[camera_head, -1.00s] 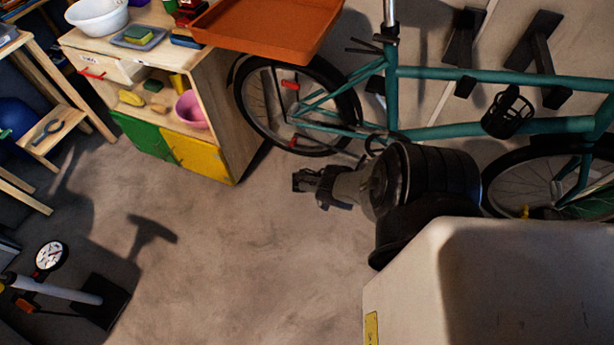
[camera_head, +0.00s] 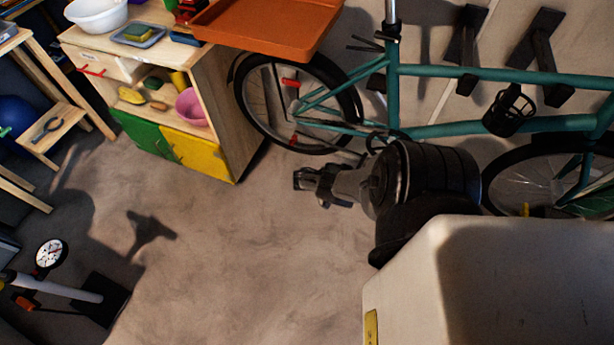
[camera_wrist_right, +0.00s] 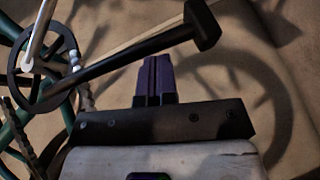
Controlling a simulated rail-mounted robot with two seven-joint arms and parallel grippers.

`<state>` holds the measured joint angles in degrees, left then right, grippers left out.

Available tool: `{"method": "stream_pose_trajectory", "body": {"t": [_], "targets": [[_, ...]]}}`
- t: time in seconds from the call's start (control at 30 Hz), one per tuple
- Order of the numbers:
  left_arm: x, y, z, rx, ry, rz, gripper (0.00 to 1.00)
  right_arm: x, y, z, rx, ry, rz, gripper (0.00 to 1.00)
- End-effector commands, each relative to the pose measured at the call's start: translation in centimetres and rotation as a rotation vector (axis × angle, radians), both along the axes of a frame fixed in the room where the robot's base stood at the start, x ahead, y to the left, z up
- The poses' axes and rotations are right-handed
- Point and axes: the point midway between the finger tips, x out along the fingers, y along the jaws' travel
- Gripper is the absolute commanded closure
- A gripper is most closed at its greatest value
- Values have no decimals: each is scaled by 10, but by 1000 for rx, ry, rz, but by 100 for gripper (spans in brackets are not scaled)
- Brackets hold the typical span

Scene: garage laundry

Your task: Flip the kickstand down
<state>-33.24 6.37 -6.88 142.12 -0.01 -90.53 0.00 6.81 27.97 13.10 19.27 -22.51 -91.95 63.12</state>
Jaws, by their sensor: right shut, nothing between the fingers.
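The teal bicycle (camera_head: 440,130) stands along the wall at the upper right in the head view. A long dark bar with a blocky end (camera_wrist_right: 150,48), which looks like the kickstand, slants up to the right in the right wrist view, beside a chainring (camera_wrist_right: 68,60). My right gripper (camera_head: 300,179) is shut and empty, pointing left below the rear wheel (camera_head: 352,105). In the wrist view its purple fingers (camera_wrist_right: 155,62) lie just below the bar; I cannot tell whether they touch it. In the head view my arm hides part of the bicycle's lower middle. My left gripper is out of view.
A wooden cabinet (camera_head: 222,120) with green and yellow doors stands to the left. An orange tray (camera_head: 265,30) juts out above the rear wheel. A floor pump (camera_head: 60,288) is at lower left. The floor between is clear.

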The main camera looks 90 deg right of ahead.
Motion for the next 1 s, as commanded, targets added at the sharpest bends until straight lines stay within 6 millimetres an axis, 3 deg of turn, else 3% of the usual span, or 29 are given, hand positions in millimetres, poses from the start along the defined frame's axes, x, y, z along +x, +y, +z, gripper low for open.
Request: {"method": "stream_pose_trajectory", "body": {"t": [0.17,0.4,0.6,1.0], "targets": [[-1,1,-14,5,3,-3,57,20,-15,2,-4,-7,-4,100],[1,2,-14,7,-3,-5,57,68,1,8,-2,-7,-2,100],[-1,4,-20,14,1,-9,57,96,9,11,-2,-6,-2,100],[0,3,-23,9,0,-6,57,114,13,14,-3,-4,-3,100]]}}
